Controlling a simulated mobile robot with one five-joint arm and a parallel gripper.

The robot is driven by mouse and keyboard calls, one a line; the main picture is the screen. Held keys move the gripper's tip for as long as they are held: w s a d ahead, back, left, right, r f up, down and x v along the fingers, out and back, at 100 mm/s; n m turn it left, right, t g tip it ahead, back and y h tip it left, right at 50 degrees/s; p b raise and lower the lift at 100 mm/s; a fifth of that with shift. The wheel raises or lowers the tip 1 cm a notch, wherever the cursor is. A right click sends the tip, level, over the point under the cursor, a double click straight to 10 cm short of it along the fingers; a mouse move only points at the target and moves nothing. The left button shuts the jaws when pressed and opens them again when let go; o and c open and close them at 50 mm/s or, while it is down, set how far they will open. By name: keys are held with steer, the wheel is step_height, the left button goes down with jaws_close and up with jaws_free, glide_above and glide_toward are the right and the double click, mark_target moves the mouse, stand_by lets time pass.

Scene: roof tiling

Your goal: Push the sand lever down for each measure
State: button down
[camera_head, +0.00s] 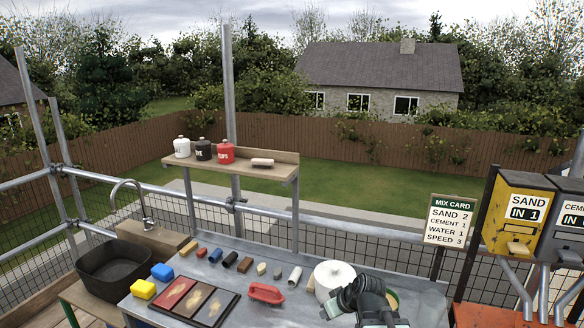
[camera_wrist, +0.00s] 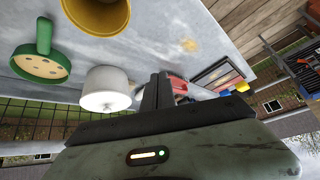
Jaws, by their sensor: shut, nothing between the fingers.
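The yellow sand dispenser (camera_head: 516,196), labelled "SAND IN 1", stands at the right in the head view. A small yellow tab (camera_head: 518,248) shows low on its front; I cannot tell if it is the lever. The mix card (camera_head: 450,222) left of it reads sand 2, cement 1, water 1, speed 3. My gripper (camera_wrist: 158,92) is shut and empty in the wrist view, above the grey worktop. In the head view my arm is over the worktop's right part, well left of and below the sand dispenser; the fingertips are not clear there.
A cement dispenser (camera_head: 570,222) stands right of the sand one, cut off by the edge. Pipes run below both. On the worktop are a white round container (camera_head: 333,277), a red tool (camera_head: 267,293) and small coloured blocks. A green perforated disc (camera_wrist: 42,64) shows in the wrist view.

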steer(key=s+d+f+m+g+h, duration=0.2)
steer(key=s+d+m, duration=0.1)
steer(key=s, duration=0.2)
steer(key=s+d+f+m+g+h, duration=0.2)
steer(key=s+d+m+g, duration=0.1)
steer(key=s, duration=0.3)
steer(key=shift+s+f+g, duration=0.15)
steer(key=shift+f+g, duration=0.15)
steer(key=shift+a, duration=0.1)
